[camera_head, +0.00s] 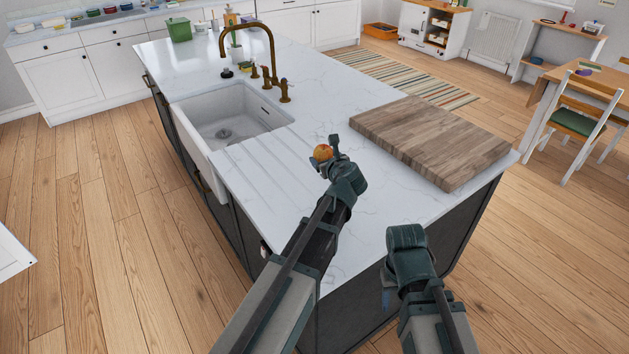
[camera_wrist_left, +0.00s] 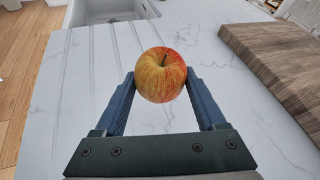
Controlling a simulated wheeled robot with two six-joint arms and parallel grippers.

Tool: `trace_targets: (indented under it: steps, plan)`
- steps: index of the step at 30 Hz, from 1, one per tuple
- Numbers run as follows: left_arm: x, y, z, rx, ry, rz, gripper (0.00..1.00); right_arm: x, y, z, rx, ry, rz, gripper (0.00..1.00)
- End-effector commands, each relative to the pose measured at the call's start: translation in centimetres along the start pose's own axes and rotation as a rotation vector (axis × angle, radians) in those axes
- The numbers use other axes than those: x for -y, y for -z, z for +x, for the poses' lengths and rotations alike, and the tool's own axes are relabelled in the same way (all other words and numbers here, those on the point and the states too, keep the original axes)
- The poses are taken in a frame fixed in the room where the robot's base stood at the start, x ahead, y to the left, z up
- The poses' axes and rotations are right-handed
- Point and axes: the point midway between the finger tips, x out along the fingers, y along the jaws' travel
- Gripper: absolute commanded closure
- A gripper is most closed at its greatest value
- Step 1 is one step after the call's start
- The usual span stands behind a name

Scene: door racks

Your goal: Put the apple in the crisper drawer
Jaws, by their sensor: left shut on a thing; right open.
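A red and yellow apple (camera_head: 322,153) is held over the white marble top of the kitchen island, between the sink and the cutting board. My left gripper (camera_head: 328,154) is shut on it. In the left wrist view the apple (camera_wrist_left: 160,75) sits between the two fingertips of the left gripper (camera_wrist_left: 160,83), stem upward. My right gripper (camera_head: 395,299) is low at the near edge of the island; its fingers are mostly hidden behind its wrist. I see no crisper drawer or fridge clearly in these views.
The island top (camera_head: 302,110) has a white sink (camera_head: 224,115) with a brass faucet (camera_head: 270,55) at the left and a thick wooden cutting board (camera_head: 430,138) at the right. A white panel edge (camera_head: 12,255) shows at far left. Wooden floor (camera_head: 110,200) is clear on the left.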

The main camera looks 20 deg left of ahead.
Motion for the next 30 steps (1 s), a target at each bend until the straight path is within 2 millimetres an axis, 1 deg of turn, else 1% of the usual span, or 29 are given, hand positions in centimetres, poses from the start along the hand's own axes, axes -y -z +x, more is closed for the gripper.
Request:
trace_targets:
  steps: [1, 3, 10, 14, 21, 23, 25, 30]
  plan:
    - [0.2, 0.0, -0.5, -0.002, 0.023, 0.008, 0.86, 0.0, 0.0, -0.1, 0.000, 0.000, 0.000, 0.50]
    - [0.5, 0.1, -0.7, -0.003, 0.045, 0.018, 0.86, 0.0, 0.0, -0.2, 0.000, 0.000, 0.000, 0.50]
    - [0.6, 0.5, -0.6, -0.004, 0.055, 0.022, 0.86, 0.0, 0.0, 0.2, 0.000, 0.000, 0.000, 0.50]
    - [0.4, 1.7, -0.1, -0.004, 0.054, 0.021, 0.86, 0.1, 0.1, 1.5, 0.000, 0.000, 0.000, 0.50]
    - [-0.2, 5.1, 1.4, -0.004, 0.053, 0.021, 0.86, 0.5, 0.3, 5.2, 0.000, 0.000, 0.000, 0.50]
    - [-0.3, 5.7, 1.6, -0.004, 0.053, 0.021, 0.86, 0.6, 0.4, 5.9, 0.000, 0.000, 0.000, 0.50]
    - [-0.4, 6.0, 1.8, -0.004, 0.052, 0.021, 0.86, 0.6, 0.4, 6.3, 0.000, 0.000, 0.000, 0.50]
    - [-0.4, 5.9, 1.7, -0.004, 0.052, 0.021, 0.86, 0.6, 0.4, 6.2, 0.000, 0.000, 0.000, 0.50]
